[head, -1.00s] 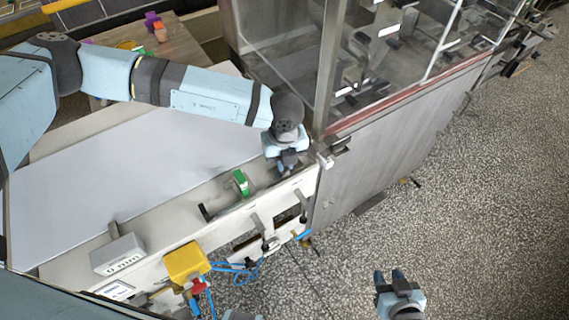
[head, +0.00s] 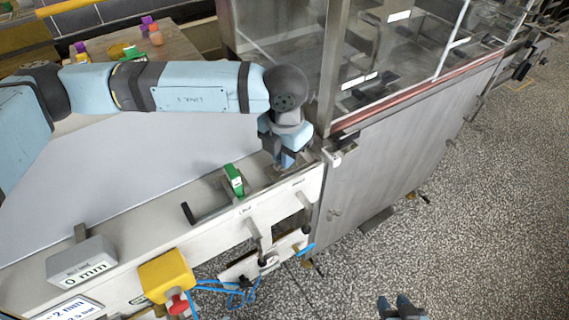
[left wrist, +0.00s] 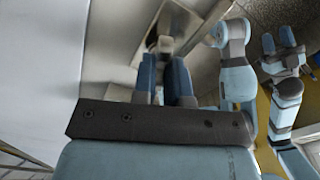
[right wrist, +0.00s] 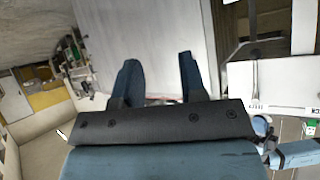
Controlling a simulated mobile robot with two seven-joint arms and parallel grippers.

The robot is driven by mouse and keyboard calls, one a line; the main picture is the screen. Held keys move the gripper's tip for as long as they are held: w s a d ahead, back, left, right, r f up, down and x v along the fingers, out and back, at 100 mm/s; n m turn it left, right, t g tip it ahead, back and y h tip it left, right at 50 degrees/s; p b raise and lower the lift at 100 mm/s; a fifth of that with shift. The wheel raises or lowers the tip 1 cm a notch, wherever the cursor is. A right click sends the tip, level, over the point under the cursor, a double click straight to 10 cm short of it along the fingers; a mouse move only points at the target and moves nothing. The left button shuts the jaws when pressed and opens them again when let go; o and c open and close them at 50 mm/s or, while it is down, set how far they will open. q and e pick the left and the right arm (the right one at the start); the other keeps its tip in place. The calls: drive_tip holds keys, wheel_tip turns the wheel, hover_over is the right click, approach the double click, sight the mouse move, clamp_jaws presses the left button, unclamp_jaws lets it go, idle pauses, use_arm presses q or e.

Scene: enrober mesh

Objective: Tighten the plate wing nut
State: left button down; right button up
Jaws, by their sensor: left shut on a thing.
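My left gripper (head: 283,163) points down at the far end of the white machine rail, beside the glazed cabinet. In the left wrist view its fingers (left wrist: 163,75) are closed in on a small metal part (left wrist: 165,45), which I take to be the plate wing nut; the fingers mostly hide it in the head view. How tight it sits I cannot tell. My right gripper (head: 399,308) is low over the speckled floor at the bottom edge. In the right wrist view its fingers (right wrist: 158,78) are apart with nothing between them.
A green clamp piece (head: 234,180) and a black crank handle (head: 188,212) are on the rail left of my left gripper. A grey 0 mm box (head: 82,262) and a yellow box with red button (head: 166,277) are nearer.

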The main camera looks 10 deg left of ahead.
use_arm(q)
drive_tip(key=shift+f+m+b, duration=0.2)
drive_tip(key=shift+m+b, duration=0.6)
drive_tip(key=shift+m, duration=0.1)
drive_tip(key=shift+r+m+b, duration=0.1)
drive_tip(key=shift+m+b, duration=0.6)
drive_tip(key=shift+b, duration=0.1)
drive_tip(key=shift+r+m, duration=0.1)
drive_tip(key=shift+m, duration=0.2)
use_arm(e)
drive_tip(key=shift+w+a+f, duration=0.15)
drive_tip(key=shift+a+f, duration=0.1)
drive_tip(key=shift+f, duration=0.25)
drive_tip(key=shift+w+a+f, duration=0.15)
drive_tip(key=shift+a+f, duration=0.05)
drive_tip(key=shift+f, duration=0.25)
use_arm(q)
drive_tip(key=shift+b, duration=0.3)
use_arm(e)
drive_tip(key=shift+s+d, duration=0.1)
drive_tip(key=shift+s+d+f, duration=0.1)
drive_tip(key=shift+s+f, duration=0.05)
use_arm(q)
drive_tip(key=c, duration=1.2)
unclamp_jaws()
drive_tip(key=shift+o, duration=0.2)
use_arm(e)
drive_tip(key=shift+w, duration=0.2)
